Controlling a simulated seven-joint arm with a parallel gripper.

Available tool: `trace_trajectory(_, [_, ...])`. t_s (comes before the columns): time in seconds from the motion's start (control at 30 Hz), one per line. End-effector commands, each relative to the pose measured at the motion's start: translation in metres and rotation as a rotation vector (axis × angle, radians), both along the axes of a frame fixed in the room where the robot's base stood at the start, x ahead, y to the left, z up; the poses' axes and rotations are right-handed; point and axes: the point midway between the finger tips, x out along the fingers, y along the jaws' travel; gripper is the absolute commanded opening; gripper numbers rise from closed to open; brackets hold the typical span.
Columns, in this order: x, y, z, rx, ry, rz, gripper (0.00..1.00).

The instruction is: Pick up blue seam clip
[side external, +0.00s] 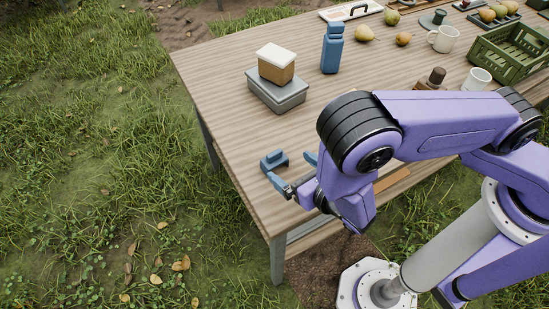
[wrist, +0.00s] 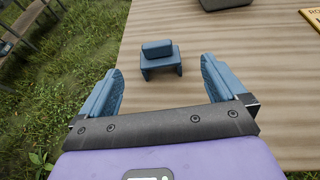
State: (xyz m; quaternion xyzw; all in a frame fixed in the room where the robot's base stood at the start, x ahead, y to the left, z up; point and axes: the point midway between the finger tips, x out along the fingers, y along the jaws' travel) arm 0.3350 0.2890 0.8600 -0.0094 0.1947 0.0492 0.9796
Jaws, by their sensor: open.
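The blue seam clip (wrist: 160,64) stands on the wooden table in the wrist view, ahead of my gripper and roughly centred between its fingers. It looks like a small blue block with a raised bar on top. In the side external view the clip (side external: 273,160) sits near the table's left edge. My gripper (wrist: 160,90) is open and empty, with one blue finger on each side and a clear gap to the clip. In the side external view my gripper (side external: 291,169) is low by the table's near corner, and my arm hides part of it.
A grey box (side external: 277,92) carries a brown, white-topped block (side external: 276,63) behind the clip. A blue bottle (side external: 332,48), pears (side external: 364,33), white mugs (side external: 443,39) and a green crate (side external: 511,50) stand farther back. The table (side external: 225,105) is bare around the clip.

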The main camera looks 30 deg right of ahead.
Motion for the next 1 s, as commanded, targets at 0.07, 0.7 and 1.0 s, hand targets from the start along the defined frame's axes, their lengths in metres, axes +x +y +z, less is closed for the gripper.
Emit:
trace_trajectory(0.07, [0.015,0.0,-0.006,0.001,0.0,-0.007,0.98])
trace_trajectory(0.7, [0.078,0.01,-0.033,0.0,-0.001,-0.004,0.98])
trace_trajectory(1.0, [0.092,0.012,-0.039,0.0,0.0,-0.001,0.98])
